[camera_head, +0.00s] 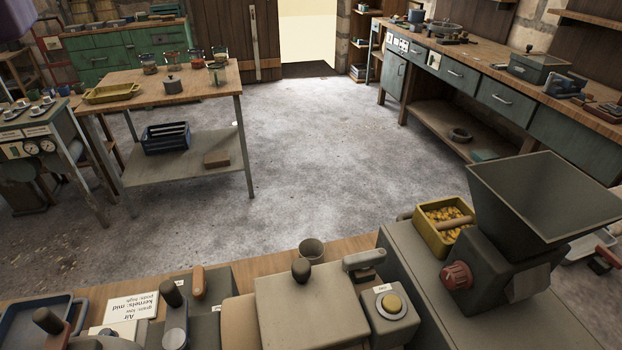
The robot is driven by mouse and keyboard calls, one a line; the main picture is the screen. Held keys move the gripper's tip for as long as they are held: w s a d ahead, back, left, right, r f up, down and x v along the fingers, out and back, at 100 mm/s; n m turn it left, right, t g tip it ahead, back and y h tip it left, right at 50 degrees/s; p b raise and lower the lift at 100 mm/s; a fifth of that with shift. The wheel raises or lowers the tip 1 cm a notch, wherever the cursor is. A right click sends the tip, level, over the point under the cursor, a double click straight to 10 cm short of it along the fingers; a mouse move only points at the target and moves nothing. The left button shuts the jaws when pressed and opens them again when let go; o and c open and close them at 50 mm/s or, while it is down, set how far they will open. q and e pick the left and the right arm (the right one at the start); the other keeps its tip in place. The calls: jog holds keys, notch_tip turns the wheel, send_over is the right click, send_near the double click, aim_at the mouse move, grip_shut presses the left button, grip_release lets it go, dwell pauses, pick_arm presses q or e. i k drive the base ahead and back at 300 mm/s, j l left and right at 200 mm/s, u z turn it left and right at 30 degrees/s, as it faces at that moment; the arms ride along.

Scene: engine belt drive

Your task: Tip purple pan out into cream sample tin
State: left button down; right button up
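A dark purple shape (14,20) shows at the top left corner, cut off by the picture's edges; I cannot tell whether it is the purple pan. A small greyish round cup (312,250) stands at the far edge of the near bench, behind the box with a black knob; I cannot tell whether it is the cream sample tin. No other purple pan or cream tin is clear to me. Neither of my grippers is in view.
On the near bench are a grey hopper machine (545,200), a yellow bin of kernels (445,232), a yellow button box (390,303) and a blue-rimmed tray (35,318). A wooden table (195,90) with a yellow tray (112,93) stands beyond. The floor between is clear.

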aim_at(312, 250)
jog(key=i+j+z, duration=0.3)
jog(key=z, duration=0.3)
jog(key=i+j+z, duration=0.2)
jog(key=j+z, duration=1.55)
jog(key=j, duration=0.15)
jog(key=k+j+z, duration=0.2)
jog(key=j+z, duration=0.4)
jog(key=k+j+z, duration=0.25)
jog(key=j+z, duration=0.35)
jog(key=k+j+z, duration=0.25)
jog(key=z, duration=0.35)
jog(key=k+j+z, duration=0.1)
jog(key=k+z, duration=0.45)
